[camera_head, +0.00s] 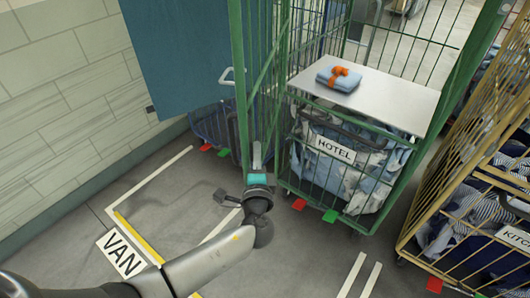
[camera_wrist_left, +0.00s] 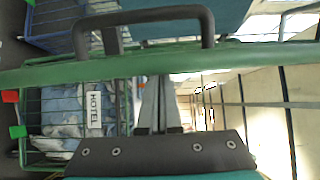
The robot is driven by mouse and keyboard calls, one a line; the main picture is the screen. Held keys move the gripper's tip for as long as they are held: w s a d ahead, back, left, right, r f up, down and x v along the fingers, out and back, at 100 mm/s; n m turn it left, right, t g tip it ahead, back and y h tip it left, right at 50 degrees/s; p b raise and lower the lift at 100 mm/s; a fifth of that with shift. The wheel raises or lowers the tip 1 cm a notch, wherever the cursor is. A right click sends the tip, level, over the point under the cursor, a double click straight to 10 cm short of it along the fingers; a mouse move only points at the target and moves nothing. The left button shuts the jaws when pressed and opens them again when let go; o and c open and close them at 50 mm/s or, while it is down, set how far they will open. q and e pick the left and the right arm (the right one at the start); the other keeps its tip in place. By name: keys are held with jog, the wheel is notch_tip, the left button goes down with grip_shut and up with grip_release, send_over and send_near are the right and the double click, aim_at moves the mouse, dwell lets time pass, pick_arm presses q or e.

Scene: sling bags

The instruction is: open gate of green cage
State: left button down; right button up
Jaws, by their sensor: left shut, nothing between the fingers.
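In the left wrist view, a green gate bar (camera_wrist_left: 260,54) and a dark handle (camera_wrist_left: 145,17) cross the picture. My left gripper (camera_head: 257,155) is shut and empty, at the lower part of the gate. Its fingers (camera_wrist_left: 160,100) point at the green bar; whether they touch it is unclear. My right gripper is not in view.
A HOTEL bag (camera_head: 345,165) sits in the cage under a shelf (camera_head: 385,98) holding a folded blue bundle (camera_head: 338,78). A yellow cage (camera_head: 475,190) stands at the right. A blue panel (camera_head: 185,50) is behind the gate. The floor by the VAN sign (camera_head: 122,252) is clear.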

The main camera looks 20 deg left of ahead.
pick_arm(q)
jog(key=a+m+h+b, duration=0.1)
jog(key=a+b, duration=0.7)
jog(key=a, duration=1.6)
jog(key=shift+w+a+r+t+h, duration=0.2)
jog(key=shift+w+t+h, duration=0.1)
jog(key=shift+w+h, duration=0.2)
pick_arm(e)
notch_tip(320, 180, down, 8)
pick_arm(q)
jog(key=shift+d+f, duration=0.15)
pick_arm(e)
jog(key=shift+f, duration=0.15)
